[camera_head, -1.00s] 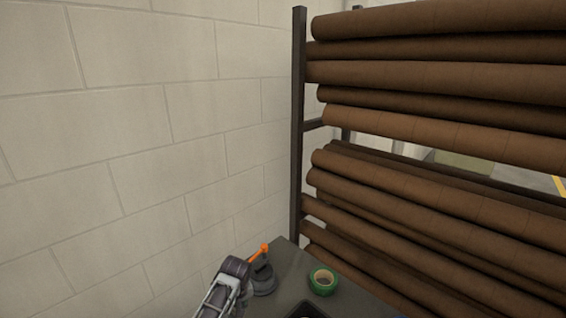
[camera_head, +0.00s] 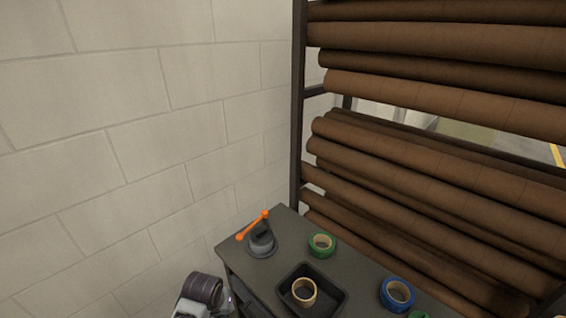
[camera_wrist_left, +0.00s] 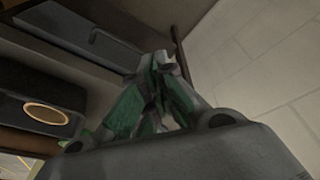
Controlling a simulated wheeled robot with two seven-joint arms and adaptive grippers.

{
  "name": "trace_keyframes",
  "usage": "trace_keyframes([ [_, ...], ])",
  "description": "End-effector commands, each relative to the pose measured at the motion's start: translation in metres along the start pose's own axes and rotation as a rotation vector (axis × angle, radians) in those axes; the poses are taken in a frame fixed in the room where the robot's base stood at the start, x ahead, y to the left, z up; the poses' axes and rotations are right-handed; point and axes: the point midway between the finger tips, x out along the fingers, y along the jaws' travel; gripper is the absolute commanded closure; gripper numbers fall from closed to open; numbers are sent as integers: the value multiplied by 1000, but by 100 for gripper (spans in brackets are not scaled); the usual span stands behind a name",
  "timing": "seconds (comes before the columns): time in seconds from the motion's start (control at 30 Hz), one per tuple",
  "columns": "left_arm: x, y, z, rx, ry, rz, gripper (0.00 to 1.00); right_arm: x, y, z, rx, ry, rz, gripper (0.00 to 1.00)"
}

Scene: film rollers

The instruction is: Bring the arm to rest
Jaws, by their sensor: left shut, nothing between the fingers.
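My left arm (camera_head: 203,291) shows at the bottom of the head view, just left of the dark table's front left corner. Its fingers cannot be made out there. In the left wrist view my left gripper (camera_wrist_left: 160,62) has its greenish, worn-looking fingers drawn together at the tips, with nothing held. The fingers stand in front of dark furniture and beside the pale wall. My right gripper is in neither view.
The dark table (camera_head: 283,228) holds a grey device with an orange lever (camera_head: 262,240), a green tape roll (camera_head: 321,245), a black tray (camera_head: 335,293) with a tan tape roll (camera_head: 304,292), and a blue tape roll (camera_head: 397,294). A rack of brown rolls (camera_head: 440,90) stands behind. A block wall (camera_head: 110,130) is left.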

Motion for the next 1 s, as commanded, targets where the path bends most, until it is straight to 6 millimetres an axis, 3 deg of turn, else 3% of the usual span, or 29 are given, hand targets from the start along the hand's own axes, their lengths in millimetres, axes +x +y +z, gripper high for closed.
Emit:
trace_keyframes([
  [0.5,-58,-35,67,192,33,5,100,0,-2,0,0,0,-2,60],
  [1.0,-90,-50,92,287,51,-2,100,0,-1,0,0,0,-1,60],
])
